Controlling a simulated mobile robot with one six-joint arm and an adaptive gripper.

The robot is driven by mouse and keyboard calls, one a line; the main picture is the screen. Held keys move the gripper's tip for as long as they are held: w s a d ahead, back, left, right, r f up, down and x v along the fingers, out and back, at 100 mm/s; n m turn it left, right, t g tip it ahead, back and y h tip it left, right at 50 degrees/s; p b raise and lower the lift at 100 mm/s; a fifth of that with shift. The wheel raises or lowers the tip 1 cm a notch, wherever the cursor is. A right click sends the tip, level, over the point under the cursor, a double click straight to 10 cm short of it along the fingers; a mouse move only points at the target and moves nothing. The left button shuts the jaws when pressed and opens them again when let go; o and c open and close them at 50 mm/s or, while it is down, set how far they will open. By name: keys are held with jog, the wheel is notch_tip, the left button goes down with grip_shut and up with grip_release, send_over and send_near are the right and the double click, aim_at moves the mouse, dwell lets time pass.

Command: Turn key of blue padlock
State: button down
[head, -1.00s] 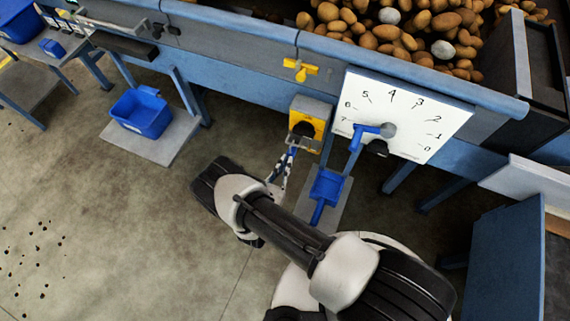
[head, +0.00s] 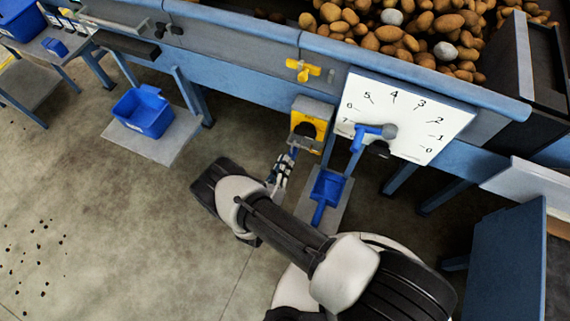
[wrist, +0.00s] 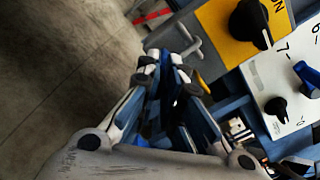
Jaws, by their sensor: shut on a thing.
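My gripper (head: 287,161) is just below the grey switch box with a yellow plate (head: 310,120) and black knob. A small blue piece (head: 293,153), which looks like the blue padlock, shows at its fingertips. In the wrist view the fingers of my gripper (wrist: 162,62) are closed together close to a grey bent bar (wrist: 186,47) under the yellow plate (wrist: 225,25). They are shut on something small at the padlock. The key itself is hidden between the fingers, and its angle cannot be told.
A white dial board (head: 405,115) with a blue lever stands right of the switch box. A blue scoop (head: 327,187) lies below it. A yellow handle (head: 303,70) is above. A blue tub (head: 143,112) stands left. Open floor lies left of my arm.

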jog(key=shift+a+f+n, duration=0.1)
jog(key=shift+f+n, duration=0.05)
jog(key=shift+n, duration=1.5)
jog(key=shift+a+f+n, duration=0.1)
jog(key=shift+f+n, duration=0.05)
jog(key=shift+n, duration=1.55)
jog(key=shift+f+n, duration=0.15)
jog(key=shift+n, duration=1.5)
jog(key=c, duration=1.7)
grip_release()
jog(key=shift+w, duration=0.1)
jog(key=v, duration=1.2)
